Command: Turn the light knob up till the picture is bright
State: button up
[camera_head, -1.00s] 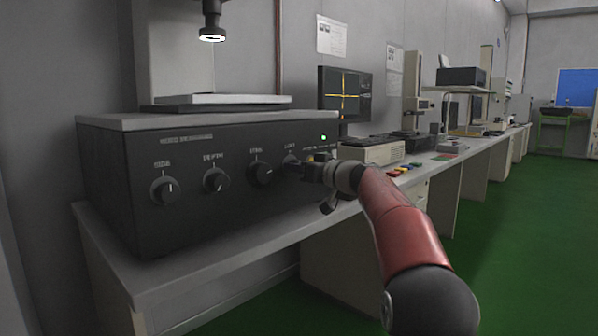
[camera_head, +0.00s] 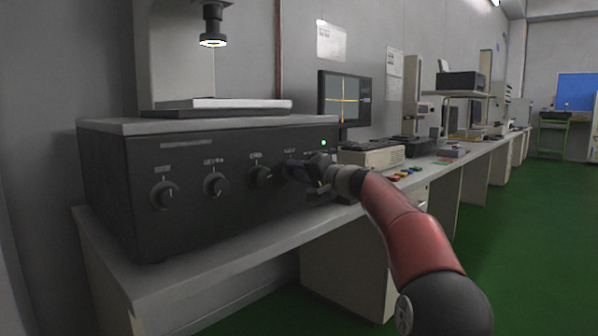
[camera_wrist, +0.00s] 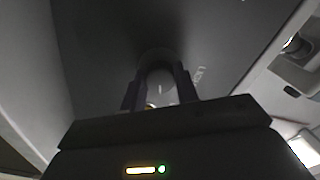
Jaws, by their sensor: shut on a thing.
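The light knob (camera_wrist: 160,82) is a dark round knob at the right end of the row on the black control box (camera_head: 110,190). In the wrist view it sits between my two fingers beside a "LIGHT" label (camera_wrist: 197,75). My gripper (camera_head: 297,172) is shut on it, and mostly hides it in the head view; the wrist view shows the gripper (camera_wrist: 159,90) too. The picture is on the monitor (camera_head: 333,88) behind the box: a mid-grey screen with a yellow cross. The lamp (camera_head: 213,41) above the stage glows.
A green light (camera_head: 323,143) is lit on the box. A beige device (camera_head: 372,156) and coloured buttons lie right on the bench.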

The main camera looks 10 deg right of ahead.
jog(key=m+p, duration=0.1)
jog(key=m, duration=0.4)
jog(key=shift+d+r+m+p, duration=0.1)
jog(key=shift+m+p, duration=0.2)
jog(key=shift+p, duration=0.05)
jog(key=m+p, duration=0.2)
jog(key=m, duration=0.2)
jog(key=m+p, duration=0.3)
jog(key=m, duration=0.2)
jog(key=shift+m, duration=0.4)
jog(key=m+p, duration=0.2)
jog(key=m, duration=0.1)
jog(key=shift+m, duration=0.3)
jog(key=shift+p, duration=0.3)
jog(key=shift+f+m, duration=0.25)
jog(key=shift+m, duration=0.15)
jog(key=o, duration=1)
jog(key=shift+r, duration=0.1)
jog(key=shift+c, duration=0.2)
